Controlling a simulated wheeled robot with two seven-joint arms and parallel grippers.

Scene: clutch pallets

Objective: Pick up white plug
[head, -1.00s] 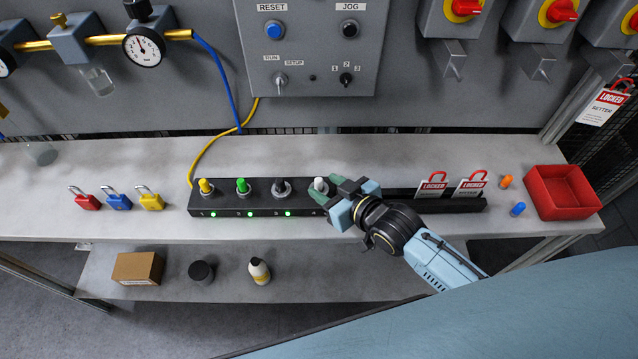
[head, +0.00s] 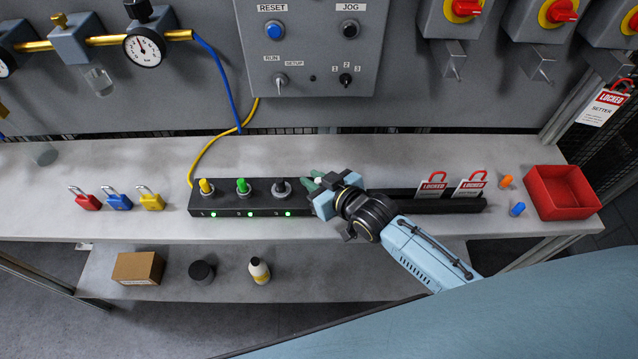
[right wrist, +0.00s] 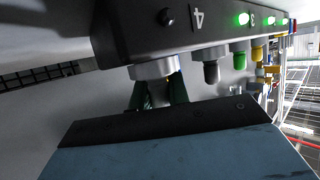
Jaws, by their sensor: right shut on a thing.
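The white plug (head: 318,180) is mostly hidden by my right gripper (head: 314,182) at the right end of the black socket strip (head: 250,211). My right gripper is shut on the plug. In the right wrist view, its dark green fingers (right wrist: 160,95) close just at the pale metal ring (right wrist: 154,67) of position 4. The plug's body is hidden there, and I cannot tell whether it is seated or pulled free. The lamp (right wrist: 167,17) at position 4 is dark. My left gripper is not in view.
Yellow (head: 206,187), green (head: 243,187) and dark grey (head: 281,188) plugs stand in the strip beside lit green lamps. Red, blue and yellow padlocks (head: 118,199) lie left. Locked tags (head: 433,186), loose orange and blue plugs, and a red bin (head: 562,192) are right.

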